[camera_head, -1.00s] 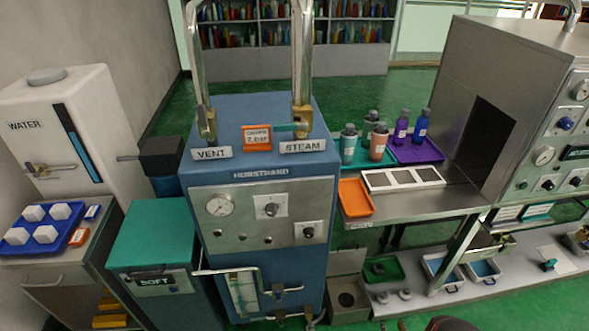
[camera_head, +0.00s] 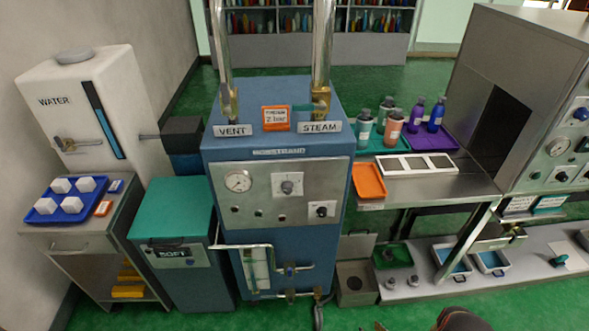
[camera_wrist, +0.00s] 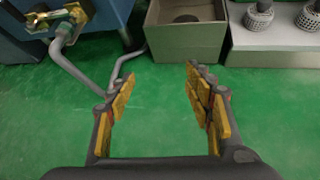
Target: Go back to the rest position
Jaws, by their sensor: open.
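My gripper (camera_wrist: 160,105) shows in the wrist view with its two yellow-padded fingers spread wide. Nothing is between them; only green floor (camera_wrist: 155,130) shows there. In the head view a dark rounded part with a reddish tint, probably my arm, shows at the bottom edge, right of the middle. The gripper's fingers cannot be made out clearly in that view. The blue boiler (camera_head: 280,210) stands upright in the middle of the head view.
A grey open bin (camera_wrist: 186,38) lies beyond my fingers, beside grey pipes (camera_wrist: 75,65). The bench (camera_head: 440,188) carries bottles (camera_head: 394,127), a purple tray (camera_head: 432,139) and an orange tray (camera_head: 369,181). A low shelf (camera_head: 420,284) runs below. Green floor is free in front.

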